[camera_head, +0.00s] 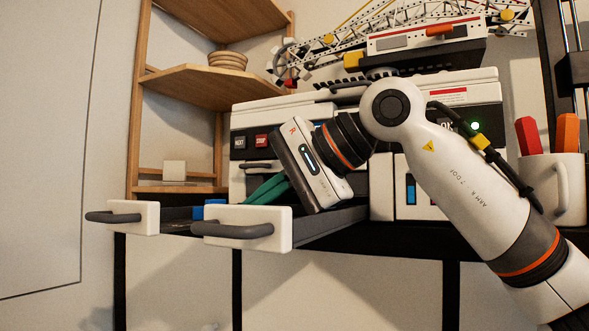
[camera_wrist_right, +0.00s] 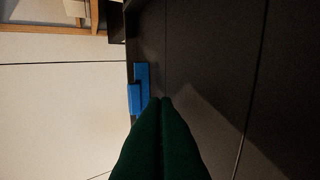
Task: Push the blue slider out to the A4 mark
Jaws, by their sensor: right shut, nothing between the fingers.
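The blue slider (camera_head: 208,209) shows as a small blue block in the open dark tray (camera_head: 335,223), partly hidden behind the tray's white front. In the right wrist view the slider (camera_wrist_right: 141,88) lies along the left edge of the dark tray floor, just ahead of my fingertips. My right gripper (camera_head: 250,199) reaches down into the tray from the right, its green fingers shut together and empty. The fingertips (camera_wrist_right: 161,101) look very close to the slider's near end; I cannot tell whether they touch. No A4 mark is readable. My left gripper is not in view.
Two white tray fronts with grey handles (camera_head: 124,217) and (camera_head: 240,230) stick out towards me. The printer (camera_head: 260,115) stands behind. A wooden shelf (camera_head: 215,84) is at left, and a mug of pens (camera_head: 553,180) at right.

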